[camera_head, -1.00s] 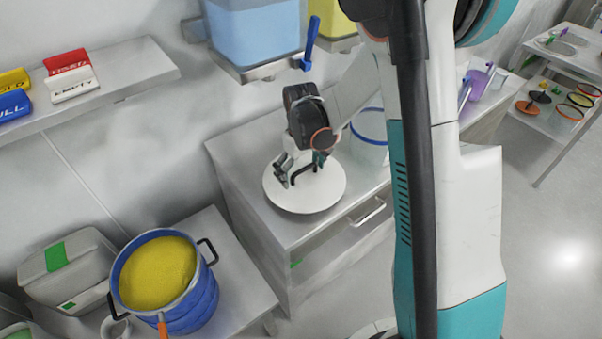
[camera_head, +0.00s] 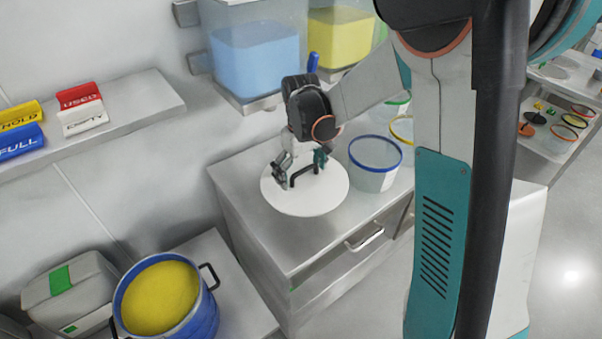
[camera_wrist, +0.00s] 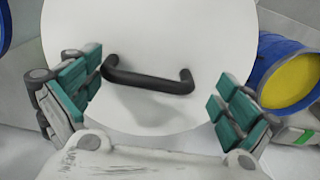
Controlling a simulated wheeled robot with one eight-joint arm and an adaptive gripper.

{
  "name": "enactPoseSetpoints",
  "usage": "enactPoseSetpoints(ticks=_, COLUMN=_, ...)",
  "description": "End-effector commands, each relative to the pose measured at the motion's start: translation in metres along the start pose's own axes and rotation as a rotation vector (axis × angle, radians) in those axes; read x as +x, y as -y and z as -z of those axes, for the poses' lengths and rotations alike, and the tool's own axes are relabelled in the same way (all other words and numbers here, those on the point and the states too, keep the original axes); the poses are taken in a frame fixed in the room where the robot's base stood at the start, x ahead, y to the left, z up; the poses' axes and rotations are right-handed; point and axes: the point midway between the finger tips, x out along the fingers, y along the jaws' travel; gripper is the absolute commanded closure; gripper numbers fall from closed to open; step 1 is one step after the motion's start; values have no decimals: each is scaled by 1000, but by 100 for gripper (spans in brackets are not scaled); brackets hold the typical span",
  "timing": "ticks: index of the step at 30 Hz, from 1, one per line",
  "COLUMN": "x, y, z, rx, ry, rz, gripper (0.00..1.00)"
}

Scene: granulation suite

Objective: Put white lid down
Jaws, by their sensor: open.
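The white lid (camera_head: 325,196) is a round flat disc with a black bar handle (camera_head: 304,174). It lies on the steel cabinet top (camera_head: 252,222), near its front left part. My gripper (camera_head: 302,172) is over the lid, with one finger on each side of the handle. In the wrist view the lid (camera_wrist: 160,45) fills the middle, and the handle (camera_wrist: 147,82) runs between the two teal finger pads of my gripper (camera_wrist: 158,100). The fingers are open and apart from the handle ends.
A blue-rimmed clear container (camera_head: 375,165) stands right of the lid, with a yellow-rimmed one (camera_head: 403,130) behind it. A blue pot of yellow powder (camera_head: 162,298) stands at lower left. A wall shelf (camera_head: 130,105) holds coloured signs. Blue (camera_head: 258,60) and yellow (camera_head: 340,38) bins hang above.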

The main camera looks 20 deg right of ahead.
Motion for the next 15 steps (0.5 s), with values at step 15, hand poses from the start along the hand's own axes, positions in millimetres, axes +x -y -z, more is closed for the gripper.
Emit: enactPoseSetpoints(ticks=15, x=-22, y=0, z=0, rx=0, ry=0, rz=0, gripper=0)
